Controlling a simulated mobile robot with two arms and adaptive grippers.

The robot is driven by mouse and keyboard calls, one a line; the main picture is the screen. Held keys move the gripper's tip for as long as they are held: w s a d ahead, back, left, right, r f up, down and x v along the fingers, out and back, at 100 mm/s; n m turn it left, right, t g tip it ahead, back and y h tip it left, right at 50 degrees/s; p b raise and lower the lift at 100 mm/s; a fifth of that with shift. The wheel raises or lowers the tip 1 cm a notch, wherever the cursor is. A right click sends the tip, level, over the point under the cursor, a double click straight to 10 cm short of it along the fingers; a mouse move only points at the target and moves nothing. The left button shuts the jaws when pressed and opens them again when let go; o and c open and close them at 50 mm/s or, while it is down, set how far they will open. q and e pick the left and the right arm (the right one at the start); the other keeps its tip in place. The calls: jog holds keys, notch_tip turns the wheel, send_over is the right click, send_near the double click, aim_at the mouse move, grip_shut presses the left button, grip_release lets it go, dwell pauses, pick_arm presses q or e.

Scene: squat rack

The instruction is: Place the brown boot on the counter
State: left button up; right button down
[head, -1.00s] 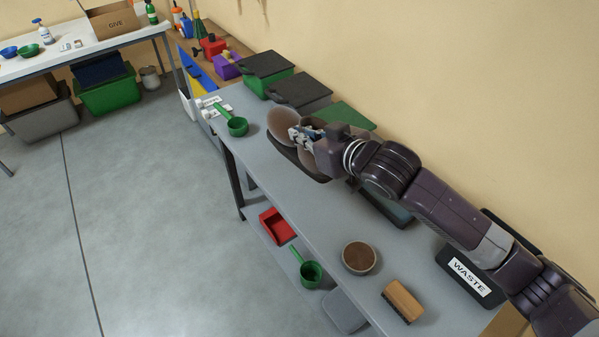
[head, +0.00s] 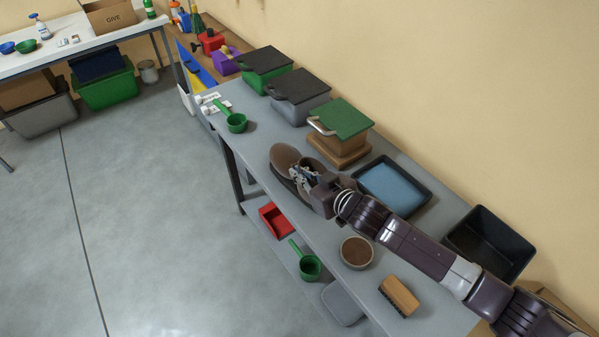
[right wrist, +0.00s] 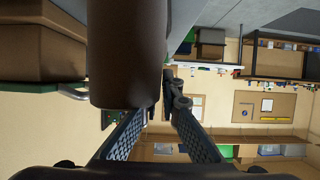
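The brown boot (head: 285,157) is at my right gripper (head: 310,184), over the front part of the grey counter (head: 265,150). Its rounded brown part and dark sole edge show left of the fingers; the arm hides the rest. In the right wrist view the boot's brown surface (right wrist: 128,45) looms large at the fingertips (right wrist: 160,100), which are close together on it. My right gripper is shut on the boot. I cannot tell whether the sole touches the counter. My left gripper is in neither view.
Behind the boot stand a brown box with a green lid (head: 342,118) and a black tray with a blue inside (head: 397,183). A green scoop (head: 237,122), a round brown-topped dish (head: 357,252), a brush (head: 399,296) and a black bin (head: 490,243) are around.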

jog(key=shift+r, duration=0.15)
jog(key=shift+f, duration=0.2)
jog(key=c, duration=2.2)
grip_release()
jog(key=shift+o, duration=0.2)
jog(key=shift+r, duration=0.15)
jog(key=shift+s+d+r, duration=0.1)
jog(key=shift+s+d, duration=0.2)
jog(key=shift+s, duration=0.15)
jog(key=b+v, duration=0.2)
jog(key=v, duration=0.9)
